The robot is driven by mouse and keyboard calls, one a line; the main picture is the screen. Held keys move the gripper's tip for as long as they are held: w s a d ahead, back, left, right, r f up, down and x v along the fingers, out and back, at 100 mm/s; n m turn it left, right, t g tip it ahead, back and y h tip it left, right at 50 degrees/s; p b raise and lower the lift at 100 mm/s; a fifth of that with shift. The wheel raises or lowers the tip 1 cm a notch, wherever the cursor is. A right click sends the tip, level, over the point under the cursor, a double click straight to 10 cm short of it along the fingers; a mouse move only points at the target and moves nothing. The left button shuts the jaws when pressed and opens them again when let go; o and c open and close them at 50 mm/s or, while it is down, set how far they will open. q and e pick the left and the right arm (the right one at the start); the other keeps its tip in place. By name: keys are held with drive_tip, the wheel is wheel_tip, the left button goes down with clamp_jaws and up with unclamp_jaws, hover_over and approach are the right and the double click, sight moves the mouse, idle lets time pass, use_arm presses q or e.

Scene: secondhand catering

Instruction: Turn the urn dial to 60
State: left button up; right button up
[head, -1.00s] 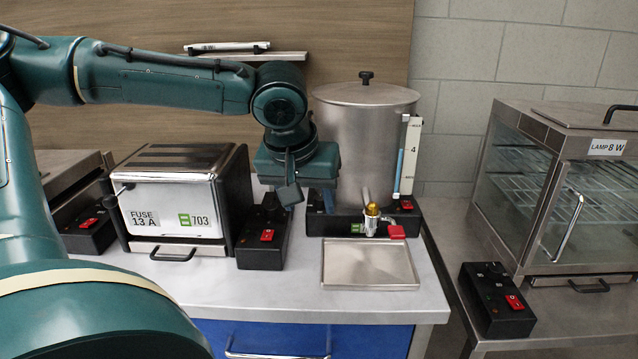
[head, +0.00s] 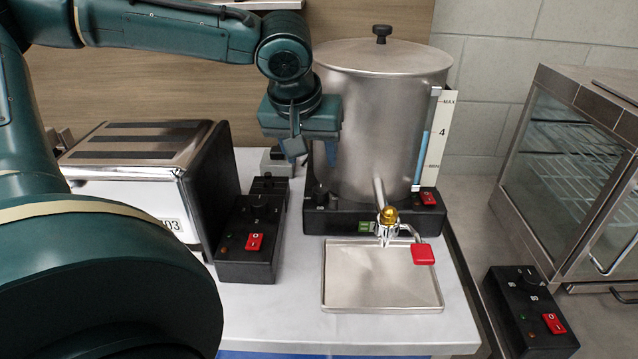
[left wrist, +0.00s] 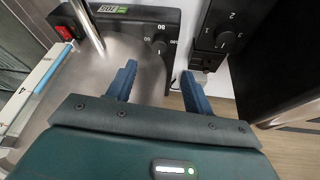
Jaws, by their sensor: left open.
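The steel urn (head: 380,125) stands on a black base at the back of the counter. Its dial (head: 320,196) is a small black knob at the left end of the base. In the left wrist view the dial (left wrist: 159,47) shows beyond the fingertips, with 80 and 100 printed beside it; I cannot read its setting surely. My left gripper (head: 313,158) is open and empty, above and behind the dial, beside the urn's left wall. In the left wrist view its two blue fingers (left wrist: 159,70) are apart, apparently not touching the dial. My right gripper is not in view.
A drip tray (head: 382,275) lies before the urn, under its tap with a red lever (head: 423,254). A toaster (head: 150,165) and its black control box (head: 252,236) stand left. A glass cabinet (head: 570,170) with a control box (head: 531,310) stands right.

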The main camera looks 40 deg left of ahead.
sight(320, 190)
use_arm(q)
drive_tip(key=b+x, duration=0.1)
drive_tip(key=x, duration=1)
drive_tip(key=shift+c, duration=0.4)
drive_tip(key=c, duration=0.9)
